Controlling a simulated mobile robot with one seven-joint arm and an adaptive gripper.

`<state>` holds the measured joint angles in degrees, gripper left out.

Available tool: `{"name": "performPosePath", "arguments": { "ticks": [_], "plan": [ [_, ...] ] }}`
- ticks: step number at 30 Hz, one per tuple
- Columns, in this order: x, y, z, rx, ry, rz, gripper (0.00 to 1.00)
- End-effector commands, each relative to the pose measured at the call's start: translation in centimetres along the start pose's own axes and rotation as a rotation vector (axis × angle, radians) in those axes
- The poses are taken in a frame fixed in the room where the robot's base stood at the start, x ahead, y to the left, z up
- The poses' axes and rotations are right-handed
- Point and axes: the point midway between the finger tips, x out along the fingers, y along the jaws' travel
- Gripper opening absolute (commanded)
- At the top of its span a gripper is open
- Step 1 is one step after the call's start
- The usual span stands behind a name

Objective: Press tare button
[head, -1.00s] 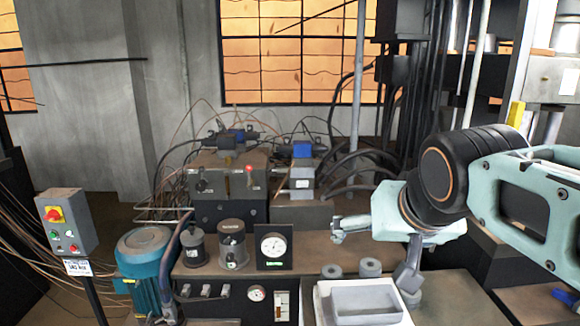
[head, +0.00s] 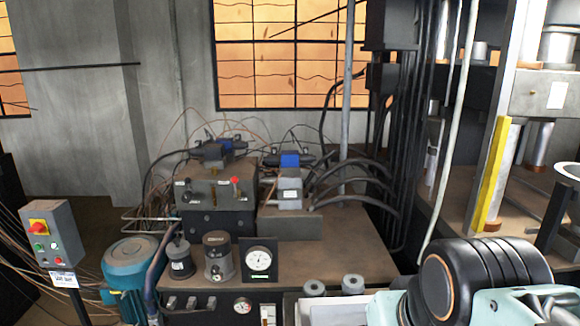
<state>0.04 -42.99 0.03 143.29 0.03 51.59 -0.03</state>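The pale tray-topped box (head: 335,312), which may be the scale, is cut off by the bottom edge of the head view, and my arm covers its right part. I cannot make out a tare button on it. Two grey ring-shaped discs (head: 352,284) stand just behind it on the brown bench. My arm's black joint and pale teal links fill the bottom right. My gripper's fingers are not in view, below or behind these parts.
A dial gauge (head: 259,261) and a dark canister (head: 217,258) stand left of the discs. A switch box (head: 50,236) with red and green buttons is at far left. Valve blocks (head: 215,187) and hoses stand behind. Some brown bench (head: 340,245) is bare.

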Motion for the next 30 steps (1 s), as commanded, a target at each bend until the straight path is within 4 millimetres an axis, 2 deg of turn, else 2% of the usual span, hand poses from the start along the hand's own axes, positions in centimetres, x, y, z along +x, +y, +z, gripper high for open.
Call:
{"name": "performPosePath", "arguments": {
  "ticks": [2, 22, 30],
  "plan": [
    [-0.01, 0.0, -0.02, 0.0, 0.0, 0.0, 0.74],
    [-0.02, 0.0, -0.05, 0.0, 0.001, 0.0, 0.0],
    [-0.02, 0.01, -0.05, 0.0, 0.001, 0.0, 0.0]
  ]
}}
